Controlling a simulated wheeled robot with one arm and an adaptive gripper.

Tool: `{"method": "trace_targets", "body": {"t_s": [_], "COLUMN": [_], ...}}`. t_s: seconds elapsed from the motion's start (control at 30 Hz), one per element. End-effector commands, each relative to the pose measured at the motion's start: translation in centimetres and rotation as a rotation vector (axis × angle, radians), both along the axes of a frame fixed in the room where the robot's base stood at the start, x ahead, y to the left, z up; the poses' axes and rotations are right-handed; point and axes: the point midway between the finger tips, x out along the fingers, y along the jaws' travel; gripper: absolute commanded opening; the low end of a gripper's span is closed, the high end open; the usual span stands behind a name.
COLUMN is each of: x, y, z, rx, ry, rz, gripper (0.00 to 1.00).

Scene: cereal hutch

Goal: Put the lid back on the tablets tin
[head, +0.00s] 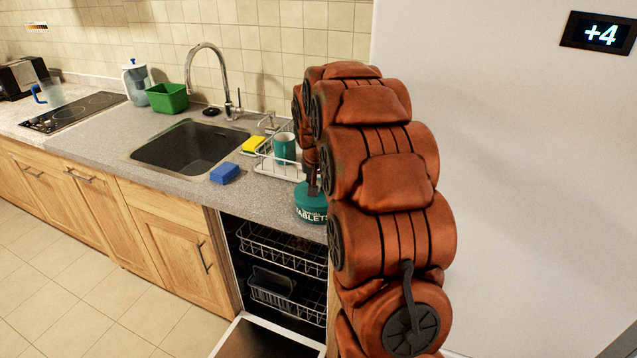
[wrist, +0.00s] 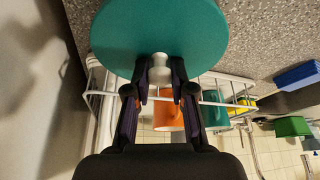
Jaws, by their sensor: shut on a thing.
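The teal tablets tin (head: 310,208) stands on the counter near its front edge, above the open dishwasher, with white lettering on its side. My gripper (head: 313,185) is right above it, partly hidden by my arm. In the wrist view my gripper (wrist: 160,72) is shut on the pale knob of the round teal lid (wrist: 160,30). The lid is at or very close to the top of the tin. I cannot tell whether it is seated, and the tin's rim is hidden.
A white wire dish rack (head: 270,168) with a teal mug (head: 284,148) stands just behind the tin. An orange item (wrist: 167,117) shows there too. A yellow sponge (head: 254,146) and a blue sponge (head: 224,173) lie left. The dishwasher (head: 283,256) is open below.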

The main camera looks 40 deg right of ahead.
Motion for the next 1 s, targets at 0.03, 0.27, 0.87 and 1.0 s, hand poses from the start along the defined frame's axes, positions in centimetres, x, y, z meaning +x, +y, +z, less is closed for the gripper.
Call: {"method": "trace_targets", "body": {"t_s": [0.03, 0.27, 0.87, 1.0], "x": [0.00, 0.00, 0.00, 0.00], "y": [0.00, 0.00, 0.00, 0.00], "z": [0.01, 0.01, 0.00, -0.01], "rx": [0.000, 0.000, 0.000, 0.000], "ry": [0.000, 0.000, 0.000, 0.000], "rz": [0.000, 0.000, 0.000, 0.000], "gripper": [0.00, 0.34, 0.73, 0.77]}}
